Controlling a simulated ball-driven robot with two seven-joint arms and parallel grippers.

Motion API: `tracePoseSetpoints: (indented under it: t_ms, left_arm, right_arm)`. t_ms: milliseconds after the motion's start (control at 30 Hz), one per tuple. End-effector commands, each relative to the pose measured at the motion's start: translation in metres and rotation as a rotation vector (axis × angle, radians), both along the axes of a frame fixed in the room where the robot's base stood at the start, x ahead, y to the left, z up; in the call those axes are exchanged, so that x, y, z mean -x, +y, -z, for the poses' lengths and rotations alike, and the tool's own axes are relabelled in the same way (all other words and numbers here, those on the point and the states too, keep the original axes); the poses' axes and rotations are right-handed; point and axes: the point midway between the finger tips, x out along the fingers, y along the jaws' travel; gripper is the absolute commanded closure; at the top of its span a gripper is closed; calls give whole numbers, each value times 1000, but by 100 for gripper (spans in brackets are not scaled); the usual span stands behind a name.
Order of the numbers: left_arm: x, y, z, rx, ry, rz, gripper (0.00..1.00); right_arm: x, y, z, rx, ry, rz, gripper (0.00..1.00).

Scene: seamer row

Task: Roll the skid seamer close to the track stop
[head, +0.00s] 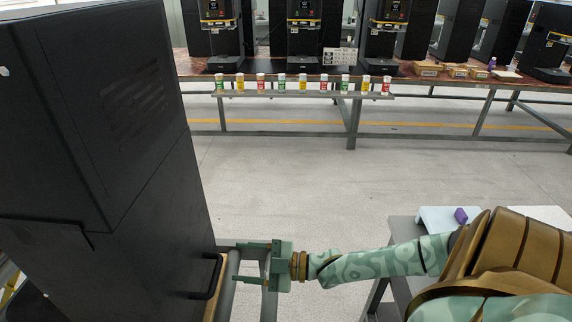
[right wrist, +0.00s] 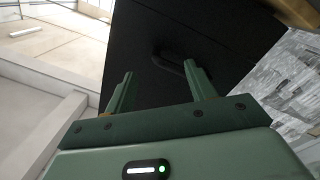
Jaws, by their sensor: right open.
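The skid seamer is a tall black cabinet (head: 110,130) filling the left of the head view. A black bar handle (head: 216,278) stands out from its lower right side. My right gripper (head: 240,263) is open and empty, its two green fingers pointing left at the handle with a small gap. In the right wrist view the handle (right wrist: 168,64) shows beyond the fingertips (right wrist: 158,88), against the black side of the seamer (right wrist: 195,45). A grey rail (head: 228,290) runs low beside the seamer, partly behind the gripper. I cannot make out the track stop. My left gripper is out of view.
A long bench (head: 400,82) at the back carries several black machines. A shelf (head: 310,94) before it holds a row of coloured cans. A small table (head: 400,235) with a purple block (head: 461,215) stands at the right. The grey floor (head: 300,180) between is clear.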

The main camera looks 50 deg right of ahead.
Motion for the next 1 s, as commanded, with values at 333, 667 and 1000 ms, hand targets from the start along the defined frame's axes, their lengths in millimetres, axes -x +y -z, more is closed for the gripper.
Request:
tracePoseSetpoints:
  t_ms: [333, 667, 1000]
  left_arm:
    - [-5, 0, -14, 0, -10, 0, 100]
    - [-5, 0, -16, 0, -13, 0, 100]
    - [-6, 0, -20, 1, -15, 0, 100]
  right_arm:
    - [59, -46, -1, 0, 1, 1, 45]
    - [73, -58, -1, -3, -1, 0, 45]
    - [66, -58, -11, -3, -22, 1, 78]
